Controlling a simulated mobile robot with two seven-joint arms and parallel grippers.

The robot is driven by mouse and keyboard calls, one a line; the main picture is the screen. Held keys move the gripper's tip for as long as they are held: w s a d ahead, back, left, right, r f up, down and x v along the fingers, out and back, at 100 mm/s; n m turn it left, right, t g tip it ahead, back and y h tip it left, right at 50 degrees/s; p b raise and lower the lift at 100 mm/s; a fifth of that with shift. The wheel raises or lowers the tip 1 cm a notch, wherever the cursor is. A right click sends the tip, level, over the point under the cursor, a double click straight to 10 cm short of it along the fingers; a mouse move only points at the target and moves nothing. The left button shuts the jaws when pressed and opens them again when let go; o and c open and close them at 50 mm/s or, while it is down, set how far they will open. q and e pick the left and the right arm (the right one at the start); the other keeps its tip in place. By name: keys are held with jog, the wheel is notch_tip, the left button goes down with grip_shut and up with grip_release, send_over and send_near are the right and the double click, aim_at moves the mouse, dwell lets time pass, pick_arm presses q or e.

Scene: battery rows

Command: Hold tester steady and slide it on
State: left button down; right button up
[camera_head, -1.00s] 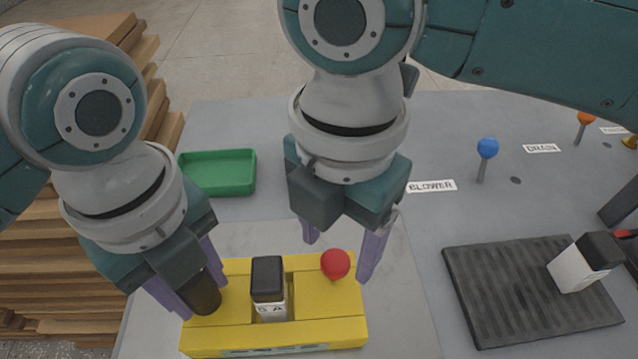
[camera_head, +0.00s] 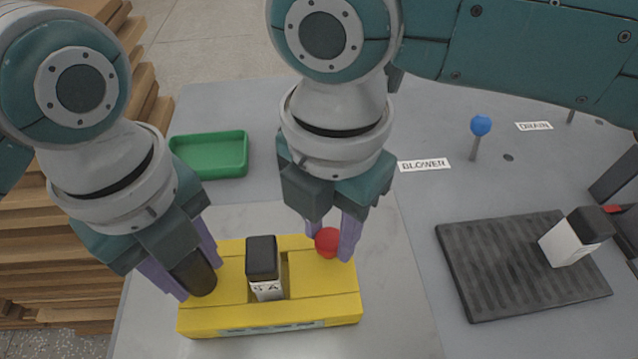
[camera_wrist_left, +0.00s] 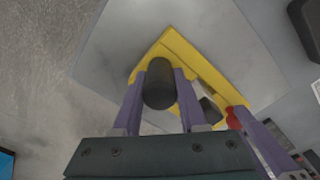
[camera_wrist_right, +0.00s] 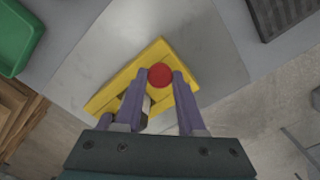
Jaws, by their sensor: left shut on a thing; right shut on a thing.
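The yellow tester (camera_head: 330,303) lies on a pale plate at the front of the table. A white battery with a black top (camera_head: 263,265) stands in its middle slot. My left gripper (camera_head: 188,276) is shut on the black post (camera_wrist_left: 160,84) at the tester's left end. My right gripper (camera_head: 332,242) is shut on the red knob (camera_wrist_right: 160,75) at the tester's right side. The red knob also shows between the fingers in the head view (camera_head: 326,243).
A green tray (camera_head: 243,174) sits behind the tester. A dark ribbed mat (camera_head: 500,285) at the right bears another black-topped white battery (camera_head: 570,243). A blue-topped lever (camera_head: 480,127) stands near the BLOWER label (camera_head: 424,165). Stacked wooden boards (camera_head: 50,230) are at the left.

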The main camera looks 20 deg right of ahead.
grip_shut()
dwell(0.7)
jog(key=shift+s, duration=0.1)
pick_arm(q)
jog(key=shift+a, duration=0.1)
pick_arm(e)
jog(key=shift+s+a, duration=0.2)
jog(key=shift+s, duration=0.85)
jog(key=shift+s+a, duration=0.15)
jog(key=shift+s, duration=0.9)
jog(key=o, duration=1)
grip_release()
jog(key=shift+c, duration=0.2)
notch_tip(320, 180, up, 12)
